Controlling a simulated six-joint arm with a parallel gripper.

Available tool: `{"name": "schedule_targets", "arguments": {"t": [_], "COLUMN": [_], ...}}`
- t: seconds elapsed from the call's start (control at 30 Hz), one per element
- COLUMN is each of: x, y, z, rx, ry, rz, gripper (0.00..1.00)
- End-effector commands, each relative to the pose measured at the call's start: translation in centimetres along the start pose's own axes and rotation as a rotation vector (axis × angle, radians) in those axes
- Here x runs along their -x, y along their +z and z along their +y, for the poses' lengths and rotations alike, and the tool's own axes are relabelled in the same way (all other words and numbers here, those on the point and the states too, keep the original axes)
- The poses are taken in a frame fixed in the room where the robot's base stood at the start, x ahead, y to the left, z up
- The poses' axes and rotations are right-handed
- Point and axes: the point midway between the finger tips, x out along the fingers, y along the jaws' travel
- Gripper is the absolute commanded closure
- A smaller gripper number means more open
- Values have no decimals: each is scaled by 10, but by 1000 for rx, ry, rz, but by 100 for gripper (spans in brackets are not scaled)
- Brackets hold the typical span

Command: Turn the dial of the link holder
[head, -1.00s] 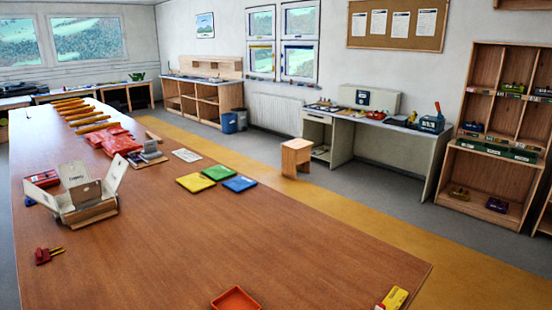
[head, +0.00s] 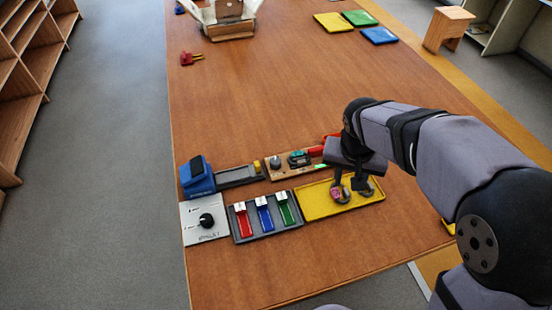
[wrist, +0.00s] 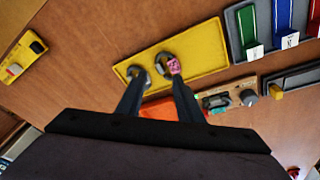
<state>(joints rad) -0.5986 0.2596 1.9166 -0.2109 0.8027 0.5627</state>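A wooden board (head: 282,176) bears a grey round dial (head: 275,161) at its left and a dark and teal block (head: 298,159); I take it for the link holder. The board's dial (wrist: 248,97) also shows in the wrist view, right of the fingers. My gripper (head: 354,190) is above the yellow tray (head: 312,205), right of the board and apart from the dial. Its two fingers (wrist: 153,72) are spread with a gap between them. A small pink piece (wrist: 174,66) shows at one fingertip; I cannot tell whether it touches it.
A white panel (head: 192,236) with a black knob (head: 206,220) stands left of a grey tray (head: 238,236) with red, blue and green slots. A blue device (head: 197,180) and a small grey tray (head: 238,182) are behind. The table beyond them is mostly clear.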

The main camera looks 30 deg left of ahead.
Motion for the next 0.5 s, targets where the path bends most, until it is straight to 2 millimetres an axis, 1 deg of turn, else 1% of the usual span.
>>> {"name": "schedule_targets", "arguments": {"t": [0.03,0.07,0.1,0.17,0.2,0.3,0.33,0.4,0.5], "x": [-1,1,3,7,10,15,16,19,21], "y": [-9,-14,-18,-22,-23,-22,-22,-20,-20], "z": [-36,-55,-78,-111,-131,-168,-177,-192,-202], "rx": [29,35,44,53,58,63,65,66,65], "ry": [-10,-16,-23,-37,-46,-67,-73,-82,-88], "rz": [29,46,67,96,113,146,153,165,174], "gripper": [67,67,67,67,67,67,67,67,67]}}
